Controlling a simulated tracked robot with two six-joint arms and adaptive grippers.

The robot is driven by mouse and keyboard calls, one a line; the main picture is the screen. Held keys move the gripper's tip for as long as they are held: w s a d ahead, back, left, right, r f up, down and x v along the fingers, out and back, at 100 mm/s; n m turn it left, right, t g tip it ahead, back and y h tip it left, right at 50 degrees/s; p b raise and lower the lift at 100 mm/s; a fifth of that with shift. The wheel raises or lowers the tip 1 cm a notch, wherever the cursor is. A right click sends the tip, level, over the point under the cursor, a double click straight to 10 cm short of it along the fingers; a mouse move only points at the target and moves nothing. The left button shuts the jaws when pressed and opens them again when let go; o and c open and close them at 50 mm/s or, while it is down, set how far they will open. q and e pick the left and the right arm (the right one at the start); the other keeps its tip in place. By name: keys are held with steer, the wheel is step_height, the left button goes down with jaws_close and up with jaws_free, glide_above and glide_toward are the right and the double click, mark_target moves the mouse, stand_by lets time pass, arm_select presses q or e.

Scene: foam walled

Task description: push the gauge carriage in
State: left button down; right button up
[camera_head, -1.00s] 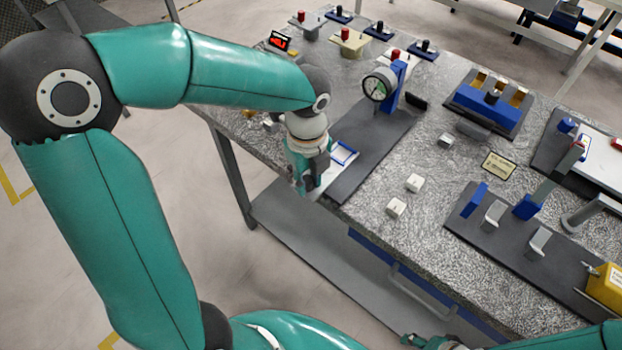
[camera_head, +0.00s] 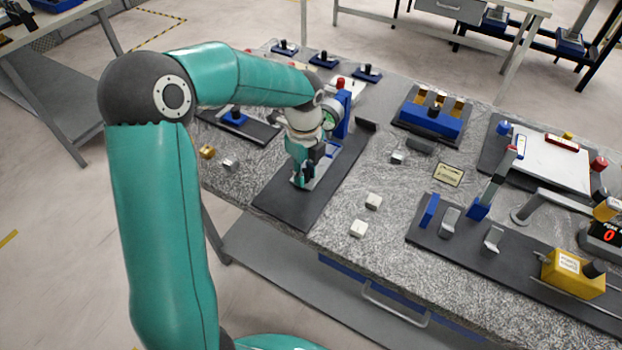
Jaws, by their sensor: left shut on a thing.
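The gauge carriage (camera_head: 327,157), a pale plate with blue edging, sits on a dark base plate (camera_head: 289,208) near the table's left side. A blue post (camera_head: 343,113) with a round dial gauge (camera_head: 331,122) stands at the far end of the base plate, partly hidden by my left wrist. My left gripper (camera_head: 302,182) points down over the base plate at the near end of the carriage. It is shut on the carriage's near end, though its fingers hide the grip itself. My right gripper is out of view.
Two small white blocks (camera_head: 373,201) lie right of the base plate. A blue block fixture (camera_head: 432,118) stands behind them. A long dark fixture with a yellow box (camera_head: 573,273) lies at the right. A dark tray (camera_head: 240,125) lies left of my wrist.

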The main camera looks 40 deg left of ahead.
arm_select(q)
steer(key=shift+w+a+r, duration=0.1)
steer(key=shift+w+r, duration=0.05)
steer(key=shift+w, duration=0.1)
steer(key=c, duration=1.1)
jaws_free()
steer(key=shift+o, duration=0.8)
steer(key=shift+w, duration=0.1)
step_height(320, 180, up, 12)
